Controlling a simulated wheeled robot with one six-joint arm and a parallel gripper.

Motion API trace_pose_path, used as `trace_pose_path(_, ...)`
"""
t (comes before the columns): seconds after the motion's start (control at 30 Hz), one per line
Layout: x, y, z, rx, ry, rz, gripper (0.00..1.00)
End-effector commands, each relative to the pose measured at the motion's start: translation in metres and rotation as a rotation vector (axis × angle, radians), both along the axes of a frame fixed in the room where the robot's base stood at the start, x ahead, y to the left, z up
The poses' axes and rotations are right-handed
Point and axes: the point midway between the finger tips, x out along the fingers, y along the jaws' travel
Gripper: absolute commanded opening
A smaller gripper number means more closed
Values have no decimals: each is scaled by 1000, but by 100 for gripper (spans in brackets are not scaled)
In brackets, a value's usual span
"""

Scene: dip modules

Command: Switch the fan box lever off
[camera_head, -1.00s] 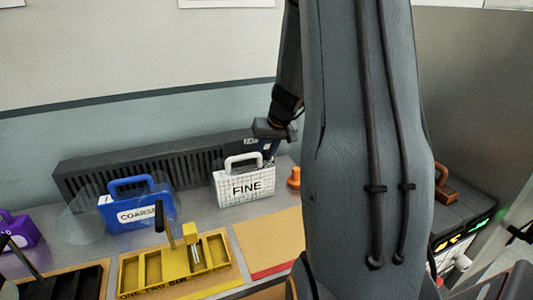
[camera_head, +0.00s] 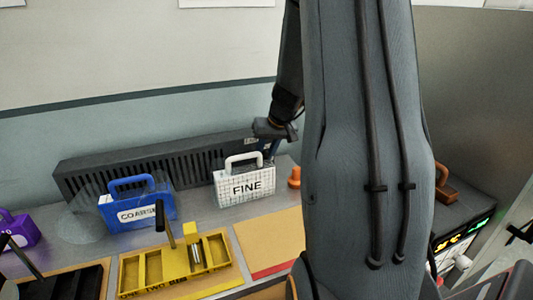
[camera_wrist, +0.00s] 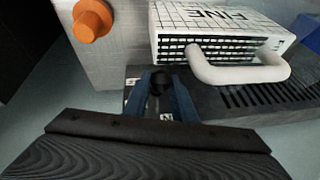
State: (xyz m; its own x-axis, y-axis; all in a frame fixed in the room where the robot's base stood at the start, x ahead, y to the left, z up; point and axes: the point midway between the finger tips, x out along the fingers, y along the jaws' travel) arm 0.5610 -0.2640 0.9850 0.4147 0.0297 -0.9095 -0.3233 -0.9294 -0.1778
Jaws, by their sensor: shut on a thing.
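The fan box (camera_head: 110,172) is a long dark grilled box along the back wall. Its grille also shows at the right of the wrist view (camera_wrist: 262,100). In the wrist view my gripper (camera_wrist: 162,84) has its blue fingers closed around a dark round knob (camera_wrist: 160,80), which appears to be the fan box lever's end. The lever's shaft is hidden, so I cannot tell its angle. In the head view my gripper (camera_head: 272,149) is at the fan box's right end, partly behind the white FINE module; the lever is not visible there.
The white FINE module (camera_head: 246,188) with its handle (camera_wrist: 235,70) stands close beside my gripper. An orange knob (camera_head: 294,178) is to the right. A blue COARSE module (camera_head: 137,212) and a yellow tray (camera_head: 130,272) stand left. A tan board (camera_head: 268,240) lies clear in front.

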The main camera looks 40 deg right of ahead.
Motion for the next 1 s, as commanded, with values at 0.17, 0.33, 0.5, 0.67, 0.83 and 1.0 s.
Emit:
trace_pose_path(0.17, -1, -5, 0, -6, -1, -5, 26)
trace_pose_path(0.33, 0, -2, 0, -5, -1, -1, 41)
trace_pose_path(0.5, 1, 0, 0, -3, 0, 2, 41)
trace_pose_path(0.67, -2, 0, 7, -3, -3, 3, 41)
trace_pose_path(0.83, -12, -1, 27, -5, -3, 3, 41)
trace_pose_path(1.0, -23, -2, 50, -5, -4, 1, 41)
